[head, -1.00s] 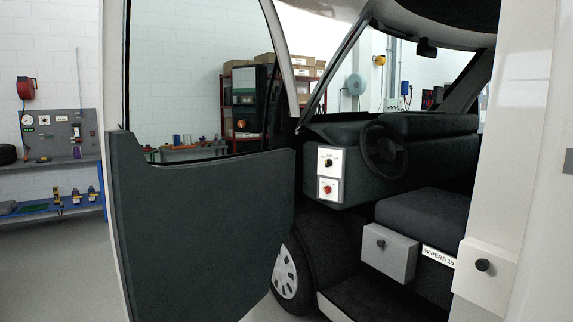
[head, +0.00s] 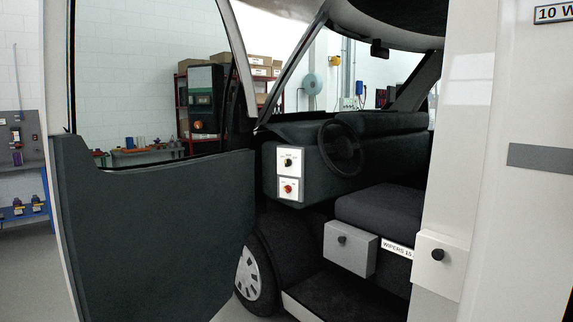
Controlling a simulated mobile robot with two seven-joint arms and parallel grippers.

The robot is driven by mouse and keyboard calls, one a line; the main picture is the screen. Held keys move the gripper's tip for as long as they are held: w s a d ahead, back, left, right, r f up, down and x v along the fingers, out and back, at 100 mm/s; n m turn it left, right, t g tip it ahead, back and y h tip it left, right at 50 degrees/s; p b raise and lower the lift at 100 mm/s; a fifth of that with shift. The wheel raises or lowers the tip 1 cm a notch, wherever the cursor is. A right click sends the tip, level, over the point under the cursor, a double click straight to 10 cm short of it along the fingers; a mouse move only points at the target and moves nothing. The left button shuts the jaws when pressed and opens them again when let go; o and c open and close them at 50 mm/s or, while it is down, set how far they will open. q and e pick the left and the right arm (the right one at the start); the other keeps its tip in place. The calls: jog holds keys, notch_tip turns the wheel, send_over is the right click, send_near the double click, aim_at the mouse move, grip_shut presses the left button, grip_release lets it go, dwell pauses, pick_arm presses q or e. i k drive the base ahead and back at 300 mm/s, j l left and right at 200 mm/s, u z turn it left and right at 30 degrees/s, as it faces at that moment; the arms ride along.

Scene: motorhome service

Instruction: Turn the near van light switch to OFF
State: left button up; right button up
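Two switch plates sit on the side of the dark dashboard, left of the steering wheel. The upper white plate (head: 289,160) has a black knob (head: 288,162). The lower white plate (head: 288,188) has a red knob (head: 288,188). Their lettering is too small to read, so I cannot tell which is the light switch or how it is set. Neither of my grippers is in the head view.
The open dark van door (head: 155,235) stands at the left. The steering wheel (head: 340,146), seat (head: 375,210), a grey box with a black knob (head: 350,248) and a white box (head: 438,264) lie right. A white body panel (head: 460,150) stands at the right.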

aim_at(288, 162)
jog(key=i+z, duration=0.15)
jog(key=i, duration=0.9)
